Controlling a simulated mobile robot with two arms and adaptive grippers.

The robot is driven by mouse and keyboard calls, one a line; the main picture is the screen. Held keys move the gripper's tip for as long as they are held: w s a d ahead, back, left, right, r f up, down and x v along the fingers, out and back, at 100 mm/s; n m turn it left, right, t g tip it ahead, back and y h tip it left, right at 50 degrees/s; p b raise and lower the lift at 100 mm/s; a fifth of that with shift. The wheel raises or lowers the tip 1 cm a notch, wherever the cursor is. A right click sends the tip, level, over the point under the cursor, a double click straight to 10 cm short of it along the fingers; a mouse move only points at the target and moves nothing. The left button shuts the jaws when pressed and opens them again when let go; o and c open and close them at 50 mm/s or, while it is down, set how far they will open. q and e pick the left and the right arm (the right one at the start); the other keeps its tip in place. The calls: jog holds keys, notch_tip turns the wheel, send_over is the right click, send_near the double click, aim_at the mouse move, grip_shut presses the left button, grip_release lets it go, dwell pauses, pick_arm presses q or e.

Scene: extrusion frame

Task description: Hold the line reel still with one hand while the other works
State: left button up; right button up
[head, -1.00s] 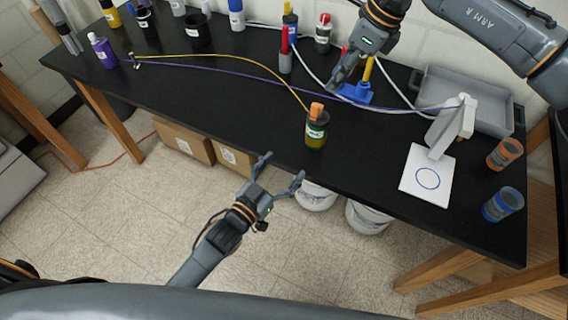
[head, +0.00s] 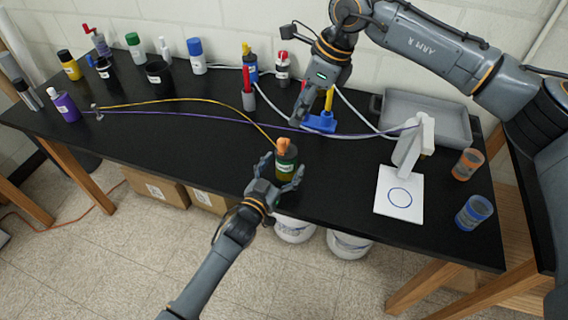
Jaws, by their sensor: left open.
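A dark green bottle-like item (head: 287,163) with an orange top stands near the bench's front edge. A yellow line (head: 215,102) runs to it from the left. I cannot tell whether it is the line reel; no other reel shows clearly. My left gripper (head: 280,174) is open at its front, one finger to either side; contact is unclear. My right gripper (head: 299,114) points down over the back of the bench, just left of a blue holder (head: 321,124) with a yellow post. Its finger opening is hidden by the angle.
A purple line (head: 190,116) crosses the bench to a white stand (head: 408,148). A white card (head: 399,194) with a blue circle, two jars (head: 474,212) and a grey tray (head: 440,116) are at the right. Bottles (head: 198,58) line the back left.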

pick_arm(q)
jog(key=shift+w+d, duration=0.15)
jog(key=shift+w, duration=0.15)
jog(key=c, duration=1.3)
jog(key=shift+c, duration=0.2)
pick_arm(e)
jog(key=shift+o, duration=0.5)
